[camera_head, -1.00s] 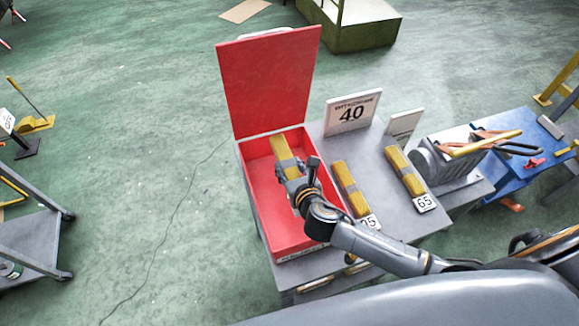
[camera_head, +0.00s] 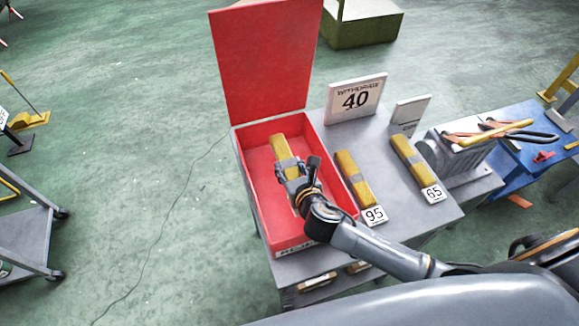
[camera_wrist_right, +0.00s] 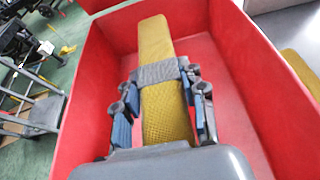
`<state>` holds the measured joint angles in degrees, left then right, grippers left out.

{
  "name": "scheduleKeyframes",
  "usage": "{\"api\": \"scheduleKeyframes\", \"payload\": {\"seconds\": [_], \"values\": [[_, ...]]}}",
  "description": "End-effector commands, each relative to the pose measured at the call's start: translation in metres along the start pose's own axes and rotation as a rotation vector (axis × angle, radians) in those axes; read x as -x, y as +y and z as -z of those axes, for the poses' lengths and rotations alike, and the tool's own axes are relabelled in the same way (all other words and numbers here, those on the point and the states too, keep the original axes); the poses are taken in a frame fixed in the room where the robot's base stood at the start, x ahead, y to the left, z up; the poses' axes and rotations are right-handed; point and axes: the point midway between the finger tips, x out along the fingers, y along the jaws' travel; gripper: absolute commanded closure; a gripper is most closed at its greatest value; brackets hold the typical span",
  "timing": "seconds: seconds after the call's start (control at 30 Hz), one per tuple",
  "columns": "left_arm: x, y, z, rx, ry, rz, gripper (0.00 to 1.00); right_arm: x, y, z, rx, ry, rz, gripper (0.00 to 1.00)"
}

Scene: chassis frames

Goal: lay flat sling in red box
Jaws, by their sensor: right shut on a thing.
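The red box (camera_head: 245,182) stands open on the grey table with its red lid (camera_head: 266,62) raised at the back. A yellow folded flat sling (camera_head: 280,148) with a grey band around it is inside the box's walls. My right gripper (camera_head: 291,172) is shut on this sling. In the right wrist view the sling (camera_wrist_right: 155,40) runs between the two fingers (camera_wrist_right: 158,100), above the red floor. I cannot tell whether it touches the floor. My left gripper is out of view.
Two more yellow slings lie on the table right of the box, by tags 95 (camera_head: 374,215) and 65 (camera_head: 433,194). A sign reading 40 (camera_head: 356,97) stands behind them. A blue bench (camera_head: 530,150) with tools is at the right.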

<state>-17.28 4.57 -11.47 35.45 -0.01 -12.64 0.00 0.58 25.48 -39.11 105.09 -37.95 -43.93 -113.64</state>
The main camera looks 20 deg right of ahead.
Motion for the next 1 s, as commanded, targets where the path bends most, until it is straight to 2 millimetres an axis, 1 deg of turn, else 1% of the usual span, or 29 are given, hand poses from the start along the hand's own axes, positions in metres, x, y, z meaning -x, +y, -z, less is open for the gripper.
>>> {"api": "scheduleKeyframes", "payload": {"seconds": [0.07, 0.1, 0.17, 0.2, 0.23, 0.53, 0.67, 0.77, 1.0], "values": [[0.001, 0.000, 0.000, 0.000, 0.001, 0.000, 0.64, 0.000, 0.000, -0.002, -0.001, -0.003, -0.001, 1.00], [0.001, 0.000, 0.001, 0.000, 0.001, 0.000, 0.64, 0.000, 0.000, -0.002, -0.001, -0.003, -0.001, 0.57], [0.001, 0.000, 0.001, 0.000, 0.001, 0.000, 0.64, 0.000, 0.000, -0.002, -0.001, -0.002, -0.001, 0.45], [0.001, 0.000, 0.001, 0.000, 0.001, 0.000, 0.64, 0.000, 0.000, -0.002, -0.001, -0.002, -0.001, 0.37], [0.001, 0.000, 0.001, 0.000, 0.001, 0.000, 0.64, 0.000, 0.000, -0.002, -0.001, -0.002, 0.000, 0.33], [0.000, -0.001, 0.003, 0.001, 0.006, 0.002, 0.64, 0.001, 0.000, 0.001, 0.000, 0.002, 0.000, 0.33], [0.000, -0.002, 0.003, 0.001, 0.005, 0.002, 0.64, 0.009, 0.000, 0.001, 0.000, 0.002, -0.001, 0.33], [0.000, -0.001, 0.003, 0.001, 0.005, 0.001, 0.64, 0.026, 0.000, 0.001, 0.000, 0.002, -0.002, 0.33], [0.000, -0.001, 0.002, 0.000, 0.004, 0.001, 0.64, 0.078, 0.000, 0.001, 0.001, 0.002, -0.002, 0.33]]}}
